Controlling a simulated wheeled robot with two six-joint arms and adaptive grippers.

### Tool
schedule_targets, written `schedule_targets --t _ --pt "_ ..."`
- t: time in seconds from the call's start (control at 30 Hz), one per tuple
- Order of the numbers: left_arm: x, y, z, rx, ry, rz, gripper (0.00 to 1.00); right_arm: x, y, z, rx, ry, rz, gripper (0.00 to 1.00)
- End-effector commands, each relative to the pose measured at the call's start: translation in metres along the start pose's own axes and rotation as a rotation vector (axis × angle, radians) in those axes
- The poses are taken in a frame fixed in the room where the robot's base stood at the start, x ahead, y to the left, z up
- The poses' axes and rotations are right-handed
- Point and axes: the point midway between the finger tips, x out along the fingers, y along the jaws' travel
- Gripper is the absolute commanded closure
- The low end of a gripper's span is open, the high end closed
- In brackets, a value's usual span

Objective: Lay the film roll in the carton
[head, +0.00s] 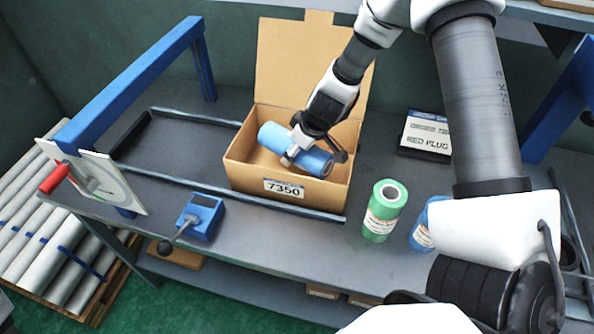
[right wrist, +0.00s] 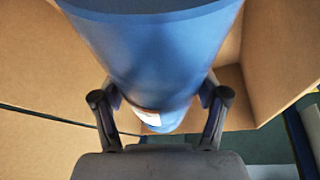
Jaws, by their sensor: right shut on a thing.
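The film roll (head: 313,161) is a blue cylinder lying on its side, tilted a little, at the opening of the carton. The carton (head: 240,175) is an open brown box marked 7350 with its lid flap raised at the back. My right gripper (head: 316,152) reaches down into the carton and is shut around the roll's middle. In the right wrist view the film roll (right wrist: 155,60) sits between both fingers of the gripper (right wrist: 160,115), with the carton walls (right wrist: 275,50) around it. Whether the roll touches the carton floor is hidden. My left gripper is not in view.
A green roll (head: 382,212) stands upright right of the carton, with another blue roll (head: 421,232) partly behind my arm. A blue device (head: 203,215) and a metal rail (head: 230,190) lie in front. A box marked RED PLUG (head: 427,136) lies at the back right.

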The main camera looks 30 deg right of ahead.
Motion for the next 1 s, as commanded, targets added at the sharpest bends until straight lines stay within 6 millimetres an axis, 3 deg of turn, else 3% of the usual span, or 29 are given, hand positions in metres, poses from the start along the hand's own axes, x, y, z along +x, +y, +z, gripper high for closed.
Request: schedule_targets --t 0.03,0.3,0.67,0.7,0.77,1.0 --pt "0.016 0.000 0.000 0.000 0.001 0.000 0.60 0.015 0.000 0.005 -0.001 0.002 0.002 0.93" --pt "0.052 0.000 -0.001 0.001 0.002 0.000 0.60 0.049 -0.001 0.019 -0.001 0.002 0.002 0.93" --pt "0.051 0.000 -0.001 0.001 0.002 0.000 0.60 0.050 -0.001 0.020 0.000 0.002 0.002 0.93" --pt "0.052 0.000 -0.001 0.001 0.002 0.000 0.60 0.050 -0.001 0.021 0.001 0.001 0.001 0.23" --pt "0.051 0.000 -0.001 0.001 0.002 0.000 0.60 0.049 -0.001 0.020 0.001 0.001 0.001 0.02" --pt "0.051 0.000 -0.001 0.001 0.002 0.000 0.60 0.049 -0.001 0.020 0.000 0.001 0.001 0.02"
